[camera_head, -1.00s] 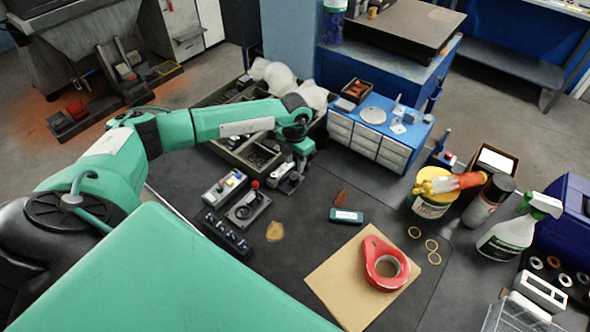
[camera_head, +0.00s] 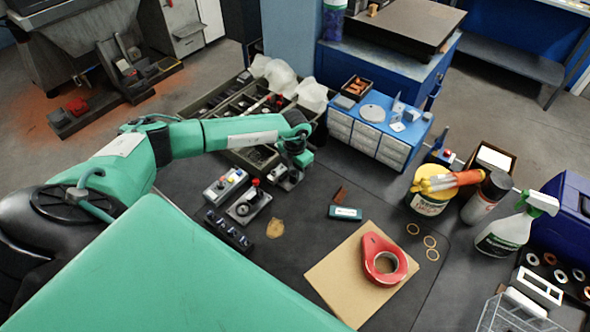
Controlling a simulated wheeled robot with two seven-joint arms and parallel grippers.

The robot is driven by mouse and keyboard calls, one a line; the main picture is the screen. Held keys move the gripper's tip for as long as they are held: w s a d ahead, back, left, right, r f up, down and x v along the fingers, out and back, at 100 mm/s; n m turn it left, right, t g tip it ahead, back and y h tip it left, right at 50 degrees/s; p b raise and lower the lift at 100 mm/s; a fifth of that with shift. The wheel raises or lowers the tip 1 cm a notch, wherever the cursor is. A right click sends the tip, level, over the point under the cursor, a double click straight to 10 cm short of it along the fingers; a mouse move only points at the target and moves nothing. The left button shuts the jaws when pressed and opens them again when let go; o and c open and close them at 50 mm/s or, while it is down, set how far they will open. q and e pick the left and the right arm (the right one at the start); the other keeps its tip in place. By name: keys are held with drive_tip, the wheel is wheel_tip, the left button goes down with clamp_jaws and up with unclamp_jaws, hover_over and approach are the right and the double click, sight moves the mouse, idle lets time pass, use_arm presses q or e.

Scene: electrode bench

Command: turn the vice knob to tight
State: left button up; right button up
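My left gripper (camera_head: 293,172) hangs pointing down at the near right edge of the compartment tray. A small grey metal device, which looks like the vice (camera_head: 283,184), sits on the dark mat directly below it. The gripper and wrist cover the upper part of the device. The knob cannot be made out, and I cannot tell whether the fingers touch it. The fingers are too small and hidden to show whether they are open or shut. My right gripper is not in view.
Two control boxes (camera_head: 225,186) (camera_head: 249,204) and a black switch strip (camera_head: 228,231) lie left of the vice. The compartment tray (camera_head: 222,134) is behind it. A blue drawer unit (camera_head: 377,131) stands back right. A red tape dispenser (camera_head: 371,260) lies on cardboard (camera_head: 335,282).

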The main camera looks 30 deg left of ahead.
use_arm(q)
drive_tip(key=shift+f+b, duration=0.1)
drive_tip(key=shift+b, duration=0.4)
drive_tip(key=shift+m, duration=0.3)
drive_tip(key=shift+r, duration=0.2)
drive_tip(key=o, duration=0.7)
